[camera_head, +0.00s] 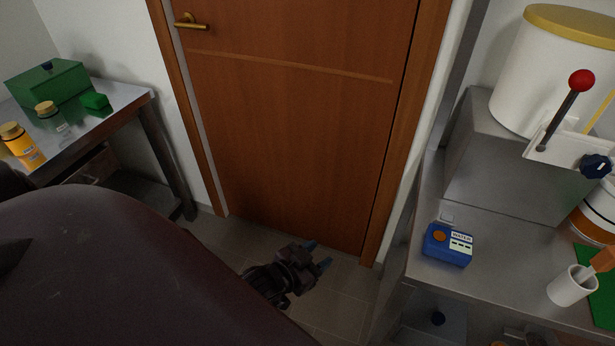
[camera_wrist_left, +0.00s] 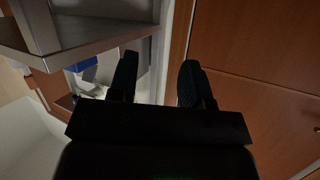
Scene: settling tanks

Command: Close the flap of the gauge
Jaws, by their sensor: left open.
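I cannot make out a gauge with a flap for certain in either view. A small blue box (camera_head: 447,244) with an orange round part and a white label lies on the right-hand metal counter in the head view; I cannot tell whether it is the gauge. My left gripper (camera_head: 318,254) is open and empty, over the floor in front of the door and left of that counter, well apart from the box. Its two dark fingers show apart in the left wrist view (camera_wrist_left: 160,62), with nothing between them. My right gripper is not in view.
A brown door (camera_head: 290,130) with a brass handle is shut ahead. The right counter (camera_head: 490,285) holds a white cup (camera_head: 572,286), a grey housing, a red-knobbed lever (camera_head: 566,106) and a white drum. A left table (camera_head: 128,98) holds a green box and bottles. Floor between is clear.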

